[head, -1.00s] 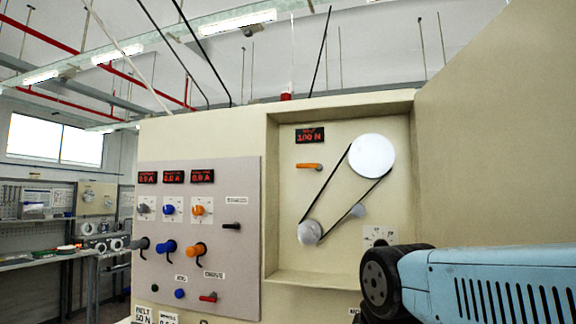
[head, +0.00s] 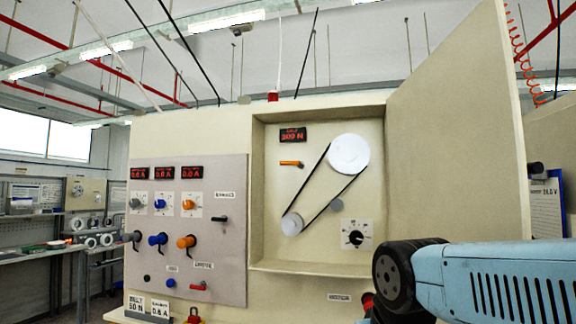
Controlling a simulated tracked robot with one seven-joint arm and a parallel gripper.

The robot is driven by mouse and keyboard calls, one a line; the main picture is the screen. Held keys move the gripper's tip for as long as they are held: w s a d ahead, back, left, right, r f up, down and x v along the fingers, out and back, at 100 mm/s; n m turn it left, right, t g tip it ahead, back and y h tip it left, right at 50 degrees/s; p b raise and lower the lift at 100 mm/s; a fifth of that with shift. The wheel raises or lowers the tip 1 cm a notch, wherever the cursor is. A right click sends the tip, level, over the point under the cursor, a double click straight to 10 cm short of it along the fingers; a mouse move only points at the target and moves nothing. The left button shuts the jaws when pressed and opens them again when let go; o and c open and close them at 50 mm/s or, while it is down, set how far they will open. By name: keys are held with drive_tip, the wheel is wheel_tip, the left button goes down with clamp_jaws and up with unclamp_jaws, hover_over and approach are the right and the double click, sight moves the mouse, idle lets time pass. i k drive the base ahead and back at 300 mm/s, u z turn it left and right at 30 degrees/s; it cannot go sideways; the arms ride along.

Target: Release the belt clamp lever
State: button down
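An orange lever (head: 291,164) sticks out roughly level from the back wall of the open recess, just under a red display (head: 293,135). It seems to be the belt clamp lever, though I can read no label on it. A black belt (head: 318,180) runs around a large white pulley (head: 348,154) at the upper right and a smaller one (head: 292,224) at the lower left. A small roller (head: 337,204) sits by its lower run. My gripper is out of view. Only my blue and black arm shows at the lower right, below and right of the recess.
A dial (head: 355,238) sits low in the recess. The recess door (head: 455,130) stands open at the right. The grey panel (head: 233,270) on the left carries displays, knobs and several levers. A red padlock (head: 193,315) is at the bottom edge.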

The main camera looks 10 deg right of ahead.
sight(290, 163)
drive_tip(key=z, duration=0.05)
drive_tip(key=i, duration=0.9)
drive_tip(key=u, duration=0.1)
